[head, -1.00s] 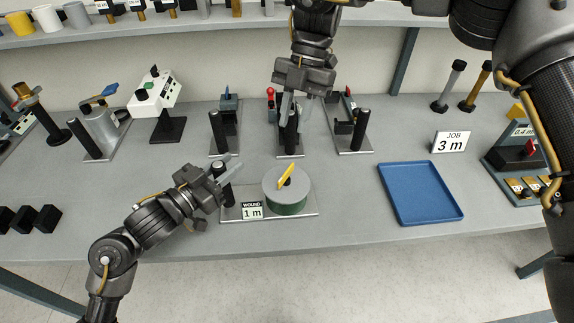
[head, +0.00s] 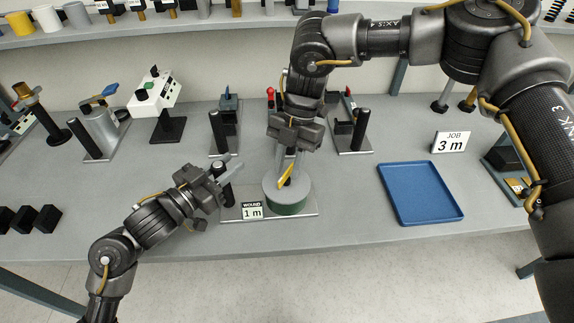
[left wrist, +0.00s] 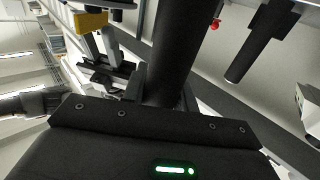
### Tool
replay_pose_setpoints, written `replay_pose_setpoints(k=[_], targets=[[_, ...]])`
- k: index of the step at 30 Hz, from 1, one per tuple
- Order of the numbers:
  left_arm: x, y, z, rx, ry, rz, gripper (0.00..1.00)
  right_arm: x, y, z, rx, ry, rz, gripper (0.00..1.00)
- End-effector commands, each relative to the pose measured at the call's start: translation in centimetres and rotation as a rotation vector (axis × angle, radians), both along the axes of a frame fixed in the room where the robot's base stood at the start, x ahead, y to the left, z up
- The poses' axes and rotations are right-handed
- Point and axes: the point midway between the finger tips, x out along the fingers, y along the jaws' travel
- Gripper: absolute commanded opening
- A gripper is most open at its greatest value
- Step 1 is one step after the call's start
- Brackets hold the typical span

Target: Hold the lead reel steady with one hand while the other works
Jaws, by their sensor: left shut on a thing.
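The lead reel (head: 287,206) is a green drum with a grey top and a yellow crank (head: 285,176). It sits on a grey base plate (head: 308,214) with a black upright post (head: 228,198) at its left and a "WOUND 1 m" sign (head: 252,211) in front. My left gripper (head: 226,176) is shut on this post, left of the drum. In the left wrist view the post (left wrist: 175,60) rises large and dark from between the jaws. My right gripper (head: 288,160) points down just above the drum, by the crank. Its fingers are partly hidden, and I cannot tell whether they touch the crank.
A blue tray (head: 421,193) lies to the right, with a "JOB 3 m" sign (head: 451,142) behind it. Several stands with black posts (head: 218,132) line the back. Black blocks (head: 46,218) lie at the far left. The bench between reel and tray is clear.

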Motion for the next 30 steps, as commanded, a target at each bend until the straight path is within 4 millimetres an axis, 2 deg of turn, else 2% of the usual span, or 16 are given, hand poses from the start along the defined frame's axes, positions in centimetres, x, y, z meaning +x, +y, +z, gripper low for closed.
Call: replay_pose_setpoints(k=[4, 12, 18, 30], targets=[[-0.01, -0.02, 0.00, 0.000, 0.000, -0.001, 0.00, -0.22, 0.15, -0.65, 0.000, 0.000, 0.001, 0.27], [-0.01, -0.02, -0.01, 0.000, 0.000, -0.001, 0.00, -0.23, 0.18, -0.70, 0.001, -0.001, 0.000, 0.26], [-0.01, -0.01, -0.01, 0.000, 0.000, -0.001, 0.00, -0.23, 0.18, -0.68, 0.000, 0.000, 0.001, 0.00], [-0.01, -0.01, -0.02, 0.000, 0.000, 0.000, 0.00, -0.22, 0.21, -0.68, 0.000, -0.001, 0.029, 0.00]])
